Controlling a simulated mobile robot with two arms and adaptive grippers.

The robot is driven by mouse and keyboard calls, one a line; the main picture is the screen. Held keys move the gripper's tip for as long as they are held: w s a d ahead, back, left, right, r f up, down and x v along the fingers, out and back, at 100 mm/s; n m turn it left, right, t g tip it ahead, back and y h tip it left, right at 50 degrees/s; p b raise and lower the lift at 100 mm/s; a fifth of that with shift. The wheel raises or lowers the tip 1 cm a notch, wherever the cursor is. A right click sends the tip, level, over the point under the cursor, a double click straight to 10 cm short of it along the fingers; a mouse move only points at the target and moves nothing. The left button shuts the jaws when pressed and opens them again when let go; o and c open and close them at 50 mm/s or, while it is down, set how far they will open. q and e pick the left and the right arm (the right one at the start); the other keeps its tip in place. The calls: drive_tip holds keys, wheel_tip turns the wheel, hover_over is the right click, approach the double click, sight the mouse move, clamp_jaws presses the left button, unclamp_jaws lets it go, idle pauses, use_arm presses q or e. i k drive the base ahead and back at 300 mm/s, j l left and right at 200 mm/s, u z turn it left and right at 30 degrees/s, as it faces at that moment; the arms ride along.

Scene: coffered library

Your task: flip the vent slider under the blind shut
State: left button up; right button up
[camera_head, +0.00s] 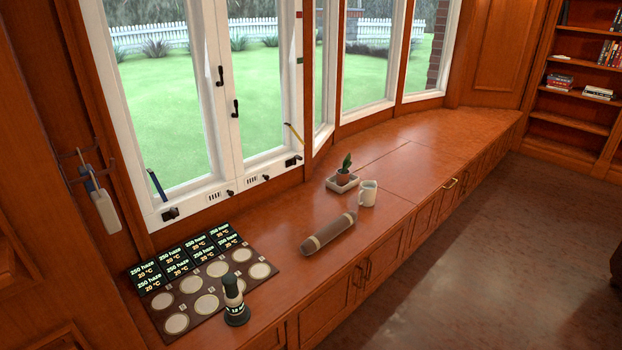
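Two small vents sit in the white bottom rail of the window. The left vent (214,197) has dark slots and a small dark slider knob (230,193) at its right end. The right vent (252,183) has the same slots and a dark knob (266,178) at its right. Both are too small to tell whether they are open or shut. No blind can be made out over the window, so which vent is under it cannot be told. Neither of my grippers is in view.
A dark mat (205,282) with discs and labelled tiles, a dark bottle-like device (235,305), a brown roll (328,233), a potted plant (343,175) and a white mug (367,194) are on the wooden bench (290,280). Black latches (170,214) and a blue stick (156,185) flank the vents.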

sight(265, 177)
drive_tip(key=i+l+u, duration=0.55)
drive_tip(key=u, duration=1.4)
drive_tip(key=k+l+u, duration=0.15)
drive_tip(key=k+l, duration=0.15)
drive_tip(key=l, duration=0.2)
drive_tip(key=k+l, duration=0.2)
drive_tip(key=l, duration=0.15)
drive_tip(key=k+l, duration=0.15)
drive_tip(key=l, duration=0.2)
drive_tip(key=k+l, duration=0.2)
drive_tip(key=i+l, duration=0.05)
drive_tip(key=l, duration=0.05)
